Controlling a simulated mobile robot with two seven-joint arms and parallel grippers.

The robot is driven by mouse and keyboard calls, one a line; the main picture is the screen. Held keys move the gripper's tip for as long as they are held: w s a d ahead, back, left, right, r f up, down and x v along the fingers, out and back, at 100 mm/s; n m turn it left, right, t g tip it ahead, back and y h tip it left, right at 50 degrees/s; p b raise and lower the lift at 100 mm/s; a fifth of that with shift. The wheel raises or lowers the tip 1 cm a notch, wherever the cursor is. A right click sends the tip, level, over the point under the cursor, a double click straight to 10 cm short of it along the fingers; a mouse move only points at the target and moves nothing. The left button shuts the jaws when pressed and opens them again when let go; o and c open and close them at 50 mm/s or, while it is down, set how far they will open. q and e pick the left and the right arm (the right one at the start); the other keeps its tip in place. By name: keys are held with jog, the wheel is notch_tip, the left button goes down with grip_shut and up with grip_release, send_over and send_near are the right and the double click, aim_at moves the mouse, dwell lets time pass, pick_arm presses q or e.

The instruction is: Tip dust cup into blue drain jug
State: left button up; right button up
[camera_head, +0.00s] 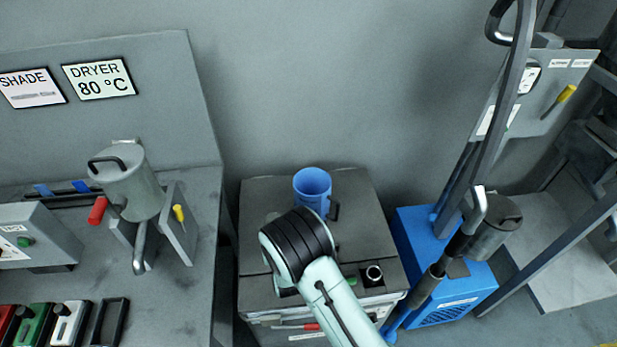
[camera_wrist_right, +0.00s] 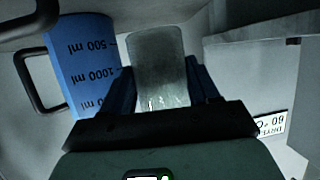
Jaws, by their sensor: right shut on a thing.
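The blue drain jug (camera_head: 312,186) stands upright on a grey cabinet top, its mouth open and a dark handle at its right. It also shows in the right wrist view (camera_wrist_right: 82,65), with millilitre marks on its side. My right gripper (camera_wrist_right: 161,88) is shut on a pale, translucent dust cup (camera_wrist_right: 158,62), held between its two dark fingers. In the right wrist view the cup appears beside the jug. My right arm hides the gripper and cup in the head view, so their height over the jug cannot be told. My left gripper is not in view.
The grey cabinet (camera_head: 262,190) has a small metal ring (camera_head: 374,274) near its front right. A bench (camera_head: 185,320) with a grey canister (camera_head: 130,185) stands at the left. A blue box (camera_head: 450,290) and a slanted pole stand at the right. The back wall is close behind.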

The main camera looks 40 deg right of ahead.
aim_at(277, 216)
jog(key=w+d+r+m+h, duration=0.1)
jog(key=w+r, duration=0.1)
jog(key=w+d+r+m+g+h, duration=0.1)
jog(key=w+d+h, duration=0.1)
jog(key=shift+d+r+m+p, duration=0.25)
jog(key=shift+r+m+p, duration=0.05)
jog(key=shift+r+p, duration=0.05)
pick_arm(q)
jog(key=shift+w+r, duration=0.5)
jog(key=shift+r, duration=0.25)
pick_arm(e)
jog(key=shift+w+d+r+m+g+h, duration=0.15)
jog(key=shift+d+r+m+g+h, duration=0.15)
jog(key=shift+d+g, duration=0.1)
jog(key=shift+a, duration=0.1)
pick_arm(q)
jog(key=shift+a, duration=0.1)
